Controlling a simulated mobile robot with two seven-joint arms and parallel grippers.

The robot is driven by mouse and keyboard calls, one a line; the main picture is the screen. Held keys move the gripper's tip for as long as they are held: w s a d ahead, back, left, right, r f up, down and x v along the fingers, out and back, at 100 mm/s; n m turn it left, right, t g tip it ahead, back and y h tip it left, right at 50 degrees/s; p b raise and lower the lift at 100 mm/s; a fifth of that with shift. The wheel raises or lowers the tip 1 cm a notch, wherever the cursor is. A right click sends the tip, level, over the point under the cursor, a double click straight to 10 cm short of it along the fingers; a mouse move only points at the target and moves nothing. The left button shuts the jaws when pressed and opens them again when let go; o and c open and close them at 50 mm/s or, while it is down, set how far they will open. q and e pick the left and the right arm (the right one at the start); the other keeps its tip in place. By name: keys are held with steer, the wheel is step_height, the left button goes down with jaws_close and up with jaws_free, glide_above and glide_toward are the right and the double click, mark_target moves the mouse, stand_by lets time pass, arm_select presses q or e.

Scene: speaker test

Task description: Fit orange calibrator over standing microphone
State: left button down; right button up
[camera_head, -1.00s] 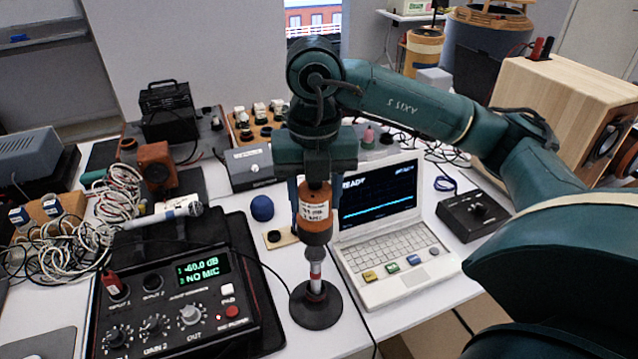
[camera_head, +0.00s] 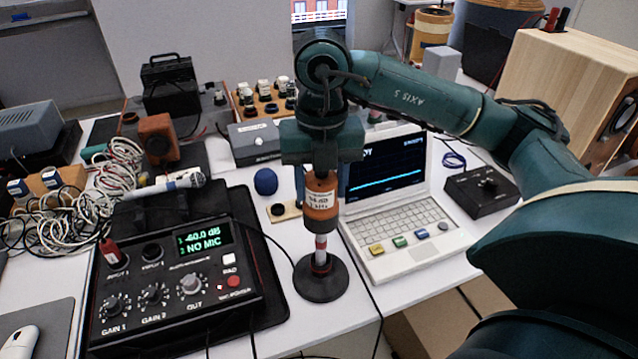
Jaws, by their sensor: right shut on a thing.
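The orange calibrator (camera_head: 320,203) with a white label is held upright in my right gripper (camera_head: 321,174), whose jaws point down from the green arm. The standing microphone (camera_head: 320,250) is a thin upright light rod with a red ring near its foot, on a round black base (camera_head: 321,279). The calibrator's lower end lies over the top of the microphone in this view. I cannot tell whether it is around the tip or just above or in front of it. My left gripper is not in view.
A black meter box (camera_head: 175,270) reading "-60.0 dB" and "NO MIC" stands at left. A white laptop (camera_head: 400,225) is close at right. A blue ball (camera_head: 266,182) sits behind the stand. Cables lie in front, and a wooden speaker (camera_head: 550,85) is at far right.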

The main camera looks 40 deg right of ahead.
steer(key=shift+d, duration=0.1)
stand_by(0.8)
steer(key=shift+f+b, duration=0.6)
stand_by(0.4)
steer(key=o, duration=1)
steer(key=shift+o, duration=1.3)
